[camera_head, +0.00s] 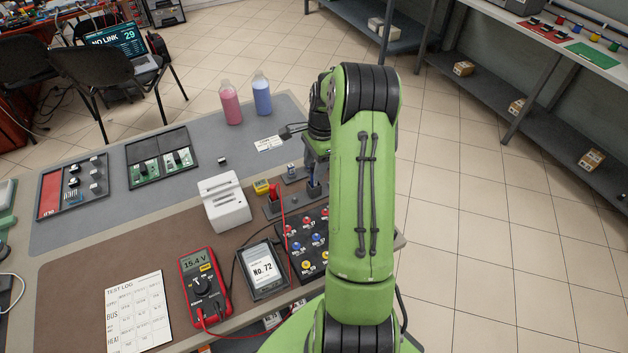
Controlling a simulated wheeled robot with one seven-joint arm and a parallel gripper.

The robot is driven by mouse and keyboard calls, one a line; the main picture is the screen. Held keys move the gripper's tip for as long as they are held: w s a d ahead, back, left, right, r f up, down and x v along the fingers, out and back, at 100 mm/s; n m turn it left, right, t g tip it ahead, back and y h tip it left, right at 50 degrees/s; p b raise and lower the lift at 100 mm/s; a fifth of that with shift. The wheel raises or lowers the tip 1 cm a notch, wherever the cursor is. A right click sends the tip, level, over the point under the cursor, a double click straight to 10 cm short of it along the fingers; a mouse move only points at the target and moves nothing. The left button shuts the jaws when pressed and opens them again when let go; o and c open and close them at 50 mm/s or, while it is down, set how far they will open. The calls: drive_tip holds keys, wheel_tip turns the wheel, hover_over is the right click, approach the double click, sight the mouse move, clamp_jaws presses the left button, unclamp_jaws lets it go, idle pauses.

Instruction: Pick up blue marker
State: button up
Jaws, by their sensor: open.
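A dark blue upright stick, which looks like the blue marker (313,187), stands at the right end of a low dark holder (297,206). A red upright stick (279,197) stands at the holder's left end. My gripper (314,165) points down over the blue marker, partly hidden behind my green arm. It is open. Its fingers are small and dim here, so I cannot tell whether they surround the marker or stay just above it.
A white box-shaped device (224,203) stands left of the holder. A terminal board (307,243), a No. 72 display (263,269) and a red multimeter (204,285) lie in front. Pink (230,104) and blue (262,94) bottles stand at the back.

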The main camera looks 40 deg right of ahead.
wheel_tip(320, 180, down, 2)
drive_tip(key=shift+w+a+f, duration=0.15)
drive_tip(key=shift+f, duration=0.1)
clamp_jaws()
wheel_tip(320, 180, up, 10)
drive_tip(key=shift+r+p, duration=0.1)
drive_tip(key=shift+p, duration=0.65)
